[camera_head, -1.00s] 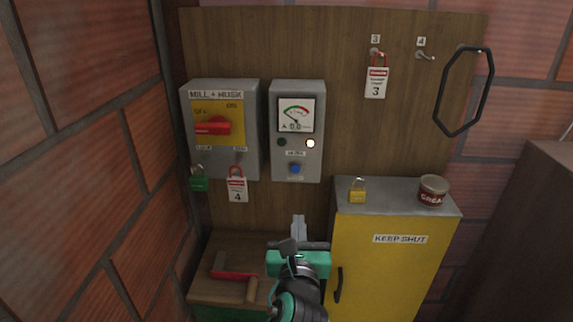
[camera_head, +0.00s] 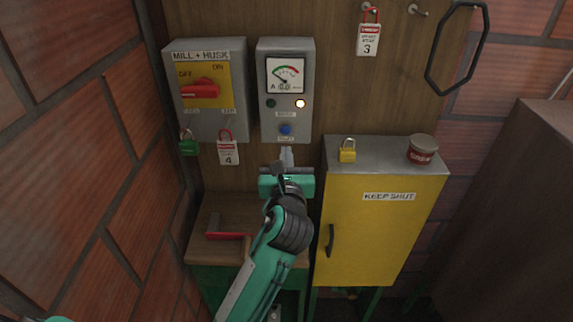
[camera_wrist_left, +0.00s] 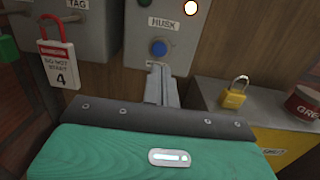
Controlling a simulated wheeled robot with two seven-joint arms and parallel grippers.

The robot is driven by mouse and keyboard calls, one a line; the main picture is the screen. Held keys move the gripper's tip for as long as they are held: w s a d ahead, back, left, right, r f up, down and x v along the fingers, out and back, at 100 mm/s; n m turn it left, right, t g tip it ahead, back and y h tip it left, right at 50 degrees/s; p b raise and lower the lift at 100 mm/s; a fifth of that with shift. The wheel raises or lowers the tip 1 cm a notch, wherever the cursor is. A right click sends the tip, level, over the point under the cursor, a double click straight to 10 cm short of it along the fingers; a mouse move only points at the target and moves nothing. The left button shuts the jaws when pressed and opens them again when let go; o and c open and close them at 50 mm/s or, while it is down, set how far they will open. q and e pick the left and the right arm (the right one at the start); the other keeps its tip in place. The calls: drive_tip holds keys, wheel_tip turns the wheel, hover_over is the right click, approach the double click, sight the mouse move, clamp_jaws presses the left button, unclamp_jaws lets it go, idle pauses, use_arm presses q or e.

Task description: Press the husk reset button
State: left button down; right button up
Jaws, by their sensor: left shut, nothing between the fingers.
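The husk reset button is a blue round button (camera_head: 286,129) low on the grey meter box (camera_head: 262,100), under a gauge and a lit lamp (camera_head: 300,104). In the left wrist view the blue button (camera_wrist_left: 159,48) shows just beyond the fingertips. My left gripper (camera_head: 286,152) is shut and empty, pointing up at the box just below the button. In the left wrist view its closed fingers (camera_wrist_left: 160,72) end close under the button; I cannot tell whether they touch the box. My right gripper is not in view.
Left of the meter box is the mill and husk switch box (camera_head: 212,115), with a green padlock (camera_head: 188,147) and a red tagged padlock (camera_head: 228,152). On the right, a yellow cabinet (camera_head: 365,230) carries a yellow padlock (camera_head: 347,153) and a grease tin (camera_head: 422,150).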

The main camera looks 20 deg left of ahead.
sight(286, 131)
use_arm(q)
drive_tip(key=p+x, duration=0.1)
drive_tip(key=x, duration=0.4)
drive_tip(key=shift+r, duration=0.15)
drive_tip(key=shift+w+a+p, duration=0.15)
drive_tip(key=shift+w+p, duration=0.25)
drive_tip(key=shift+w, duration=0.35)
